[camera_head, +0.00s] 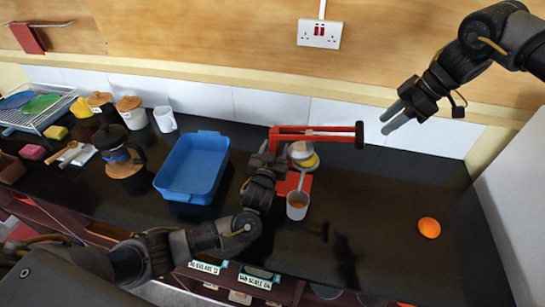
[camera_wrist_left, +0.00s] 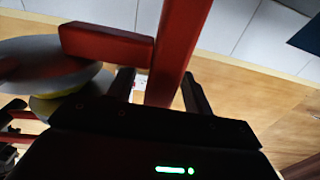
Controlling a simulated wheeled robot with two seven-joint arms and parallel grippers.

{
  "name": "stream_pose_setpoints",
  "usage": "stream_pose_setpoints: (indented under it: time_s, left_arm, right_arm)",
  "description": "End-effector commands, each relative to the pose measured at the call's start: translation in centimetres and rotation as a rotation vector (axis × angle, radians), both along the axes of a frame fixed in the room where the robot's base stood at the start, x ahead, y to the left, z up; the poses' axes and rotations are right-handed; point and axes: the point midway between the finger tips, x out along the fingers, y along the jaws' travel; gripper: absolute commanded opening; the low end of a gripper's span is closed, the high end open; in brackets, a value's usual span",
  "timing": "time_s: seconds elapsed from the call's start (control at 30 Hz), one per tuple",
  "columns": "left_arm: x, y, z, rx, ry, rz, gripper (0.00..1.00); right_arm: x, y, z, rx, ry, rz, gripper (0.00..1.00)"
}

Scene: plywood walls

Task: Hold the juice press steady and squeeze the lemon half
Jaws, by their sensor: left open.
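Something yellow, perhaps the lemon half (camera_head: 312,162), shows under the pale upper cup of the press; the yellow also shows in the left wrist view (camera_wrist_left: 72,94). My left gripper (camera_head: 268,156) is at the left side of the press. In the left wrist view its open fingers (camera_wrist_left: 158,88) stand either side of a red post, with gaps visible. My right gripper (camera_head: 384,123) is open and empty, above and right of the grip.
A cup (camera_head: 297,205) with orange contents stands at the front of the press. An orange fruit (camera_head: 429,228) lies to the right. A blue tray (camera_head: 212,175), a coffee pot (camera_head: 120,152) and a white mug (camera_head: 165,119) stand left. The right counter is mostly free.

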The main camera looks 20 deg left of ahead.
Motion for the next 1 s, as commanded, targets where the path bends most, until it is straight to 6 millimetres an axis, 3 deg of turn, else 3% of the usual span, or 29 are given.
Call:
stream_pose_setpoints:
  time_s: [0.37,0.77,1.0]
  left_arm:
    - [0.59,0.01,0.01,-0.001,0.000,-0.001,0.51]
    - [0.58,0.01,0.01,-0.001,0.000,0.000,0.00]
    - [0.57,0.01,0.01,-0.001,0.000,0.000,0.00]
  right_arm:
    - [0.00,-0.01,0.00,0.000,0.000,0.000,0.36]
    - [0.00,-0.04,0.00,0.000,0.000,0.000,0.36]
    - [0.00,-0.03,-0.01,0.000,0.000,0.000,0.36]
